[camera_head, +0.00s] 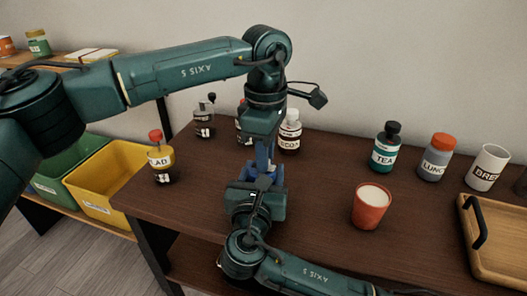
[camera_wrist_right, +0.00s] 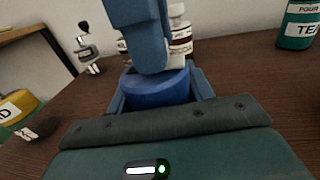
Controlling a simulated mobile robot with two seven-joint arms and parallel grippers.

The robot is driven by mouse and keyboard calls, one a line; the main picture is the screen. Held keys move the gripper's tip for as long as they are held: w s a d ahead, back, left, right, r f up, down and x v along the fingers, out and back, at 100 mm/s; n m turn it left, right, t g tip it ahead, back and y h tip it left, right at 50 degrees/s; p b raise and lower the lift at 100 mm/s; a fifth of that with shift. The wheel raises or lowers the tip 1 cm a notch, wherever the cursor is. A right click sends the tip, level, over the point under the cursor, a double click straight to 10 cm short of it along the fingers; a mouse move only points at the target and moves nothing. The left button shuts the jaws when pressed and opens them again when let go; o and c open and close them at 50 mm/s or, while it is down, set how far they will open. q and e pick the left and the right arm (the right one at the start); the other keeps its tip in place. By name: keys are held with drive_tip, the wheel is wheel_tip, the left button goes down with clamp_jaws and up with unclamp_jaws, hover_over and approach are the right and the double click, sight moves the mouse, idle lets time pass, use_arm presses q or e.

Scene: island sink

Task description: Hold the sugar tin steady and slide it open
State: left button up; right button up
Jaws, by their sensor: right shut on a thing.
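The sugar tin shows as a round blue body (camera_wrist_right: 157,88) in the right wrist view, standing between the fingers of my right gripper (camera_wrist_right: 160,92). My right gripper (camera_head: 262,181) is shut on it above the brown table, with its arm coming from the lower right. My left gripper (camera_head: 265,158) points straight down from above, and its blue fingers reach the top of the tin. In the right wrist view a left finger (camera_wrist_right: 140,35) covers part of the tin's top. I cannot tell whether the left fingers are apart or grip anything. No label shows on the tin.
A red cup (camera_head: 371,207) stands right of the grippers. A TEA jar (camera_head: 386,148), a LUNCH jar (camera_head: 435,158), a white mug (camera_head: 487,168) and a wooden tray (camera_head: 495,245) are farther right. Several bottles stand behind my arms; a red-capped jar (camera_head: 160,160) is at left.

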use_arm(q)
drive_tip(key=o, duration=0.3)
drive_tip(key=shift+o, duration=0.2)
wheel_tip(320, 180, up, 12)
idle(0.4)
use_arm(e)
drive_tip(key=o, duration=1.1)
